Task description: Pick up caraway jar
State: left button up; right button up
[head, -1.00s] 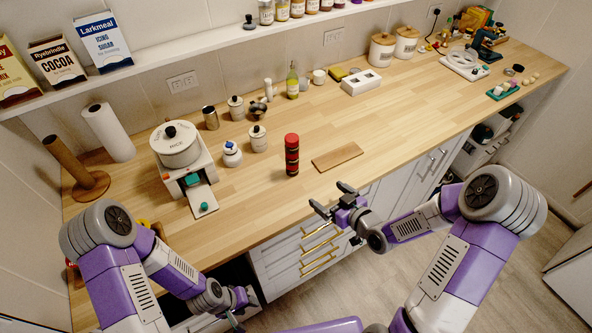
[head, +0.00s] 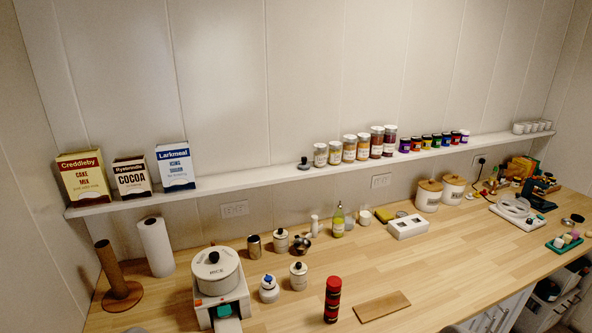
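A row of several glass spice jars (head: 349,148) with pale lids stands on the wall shelf. Their contents range from yellow to dark red, and the labels are too small to read. Smaller dark jars with coloured bands (head: 427,141) stand to their right on the same shelf. A red and black stacked cylinder (head: 332,299) stands upright on the counter. I cannot tell which jar is the caraway jar. Neither of my grippers shows now; only small grey parts of my arms show at the bottom edge.
The shelf (head: 250,181) also holds food boxes (head: 176,166) at left and white cups (head: 531,127) at right. The counter (head: 455,243) bears a rice cooker (head: 218,274), canisters (head: 428,195), a bottle (head: 338,221) and a wooden board (head: 381,306). Its middle right is clear.

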aim_at(333, 291)
jog(key=u, duration=2.5)
jog(key=k, duration=1.35)
jog(key=z, duration=1.75)
jog(key=i, duration=0.5)
jog(key=z, duration=0.1)
